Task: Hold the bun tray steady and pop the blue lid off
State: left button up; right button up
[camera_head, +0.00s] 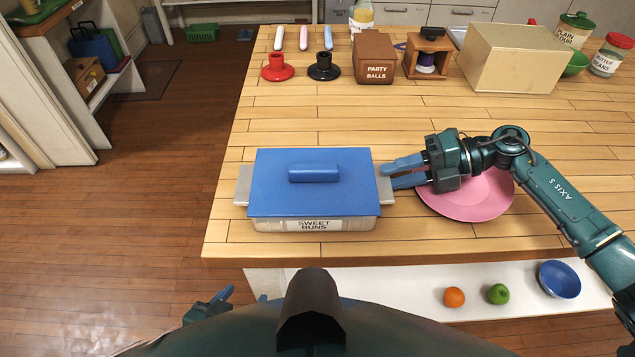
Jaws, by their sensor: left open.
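The bun tray (273,225), a pale box labelled SWEET BUNS, stands near the table's front edge with a grey handle on each side. The blue lid (270,198) covers its top and has a raised blue grip (314,173). My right gripper (388,176) reaches in from the right at the tray's right handle (385,195). Its blue fingers are apart, one above the other in the picture; whether they clamp the handle is unclear. My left gripper (243,294) is open and low, in front of the table, partly hidden by my body.
A pink plate (468,200) lies under my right gripper and wrist. Red (277,68) and black holders, a PARTY BALLS box (375,60) and a large tan box (522,60) stand farther back. The tabletop behind the tray is clear. A lower shelf holds fruit and a blue bowl (559,280).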

jog(key=shift+o, duration=0.6)
jog(key=shift+d, duration=0.15)
jog(key=v, duration=1.1)
jog(key=shift+d+r, duration=0.2)
jog(key=shift+d, duration=0.15)
